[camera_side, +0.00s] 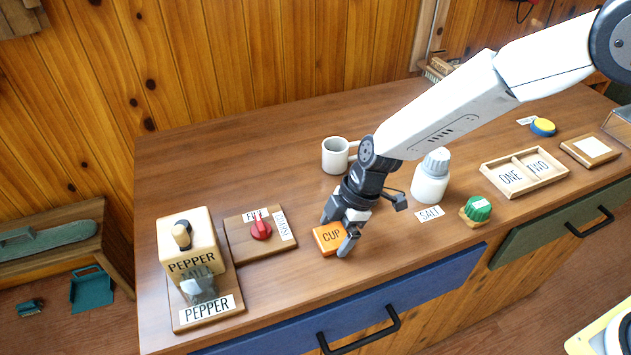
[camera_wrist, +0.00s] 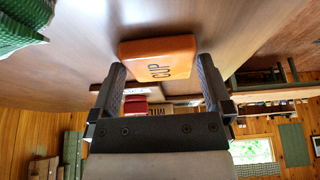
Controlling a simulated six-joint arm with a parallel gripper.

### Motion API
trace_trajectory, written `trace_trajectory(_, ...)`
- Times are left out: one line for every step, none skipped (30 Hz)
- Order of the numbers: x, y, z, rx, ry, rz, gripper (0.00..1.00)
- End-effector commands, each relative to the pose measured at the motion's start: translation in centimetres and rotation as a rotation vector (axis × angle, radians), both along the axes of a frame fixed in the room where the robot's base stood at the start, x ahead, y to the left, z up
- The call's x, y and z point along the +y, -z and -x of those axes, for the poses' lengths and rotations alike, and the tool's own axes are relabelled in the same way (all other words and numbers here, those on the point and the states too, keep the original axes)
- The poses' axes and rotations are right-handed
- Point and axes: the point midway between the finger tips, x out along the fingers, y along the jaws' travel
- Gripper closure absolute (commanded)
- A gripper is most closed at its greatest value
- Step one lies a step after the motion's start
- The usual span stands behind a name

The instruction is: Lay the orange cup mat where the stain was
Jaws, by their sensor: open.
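The orange cup mat (camera_side: 328,238), a thick block lettered CUP, lies flat on the brown wooden counter. My gripper (camera_side: 340,230) is open and low over it, pointing down, with one finger at the mat's right side and the other behind it. In the wrist view the mat (camera_wrist: 158,50) appears between and just beyond the two spread fingertips (camera_wrist: 160,72). I cannot tell whether the fingers touch it. No stain shows on the visible counter top.
A white mug (camera_side: 335,156) stands behind my gripper. The salt shaker (camera_side: 430,178) and a green knobbed item (camera_side: 476,209) are to the right. A board with a red knob (camera_side: 261,231) and the pepper mill (camera_side: 190,245) are left. The counter's front edge is close.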

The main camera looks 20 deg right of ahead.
Motion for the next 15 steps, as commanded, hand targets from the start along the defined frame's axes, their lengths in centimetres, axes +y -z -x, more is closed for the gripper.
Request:
trace_trajectory(0.0, -0.1, 0.0, 0.0, 0.0, 0.0, 0.0)
trace_trajectory(0.0, -0.2, 0.0, -0.001, -0.001, 0.0, 0.0)
trace_trajectory(0.0, -0.3, 0.0, -0.001, -0.001, 0.0, 0.0)
trace_trajectory(-0.1, -0.5, 0.0, -0.001, -0.001, 0.0, 0.0)
trace_trajectory(-0.1, -0.6, 0.0, -0.001, -0.001, 0.0, 0.0)
trace_trajectory(-0.2, -0.8, 0.0, -0.001, -0.001, 0.0, 0.0)
trace_trajectory(-0.3, -1.0, 0.0, -0.001, -0.001, 0.0, 0.0)
trace_trajectory(-0.4, -1.2, 0.0, -0.001, 0.0, -0.001, 0.0)
trace_trajectory(-0.5, -1.6, 0.0, -0.001, 0.0, -0.002, 0.0)
trace_trajectory(-0.6, -1.9, 0.0, -0.001, 0.0, -0.002, 0.0)
trace_trajectory(-0.7, -2.2, 0.0, -0.002, 0.001, -0.002, 0.0)
trace_trajectory(-0.9, -2.6, -0.1, -0.003, 0.0, -0.001, 0.0)
trace_trajectory(-1.1, -3.0, -0.1, -0.003, 0.0, -0.001, 0.0)
trace_trajectory(-1.2, -3.4, 0.0, -0.002, 0.0, -0.001, 0.0)
trace_trajectory(-1.4, -3.9, 0.0, -0.002, 0.0, -0.002, 0.0)
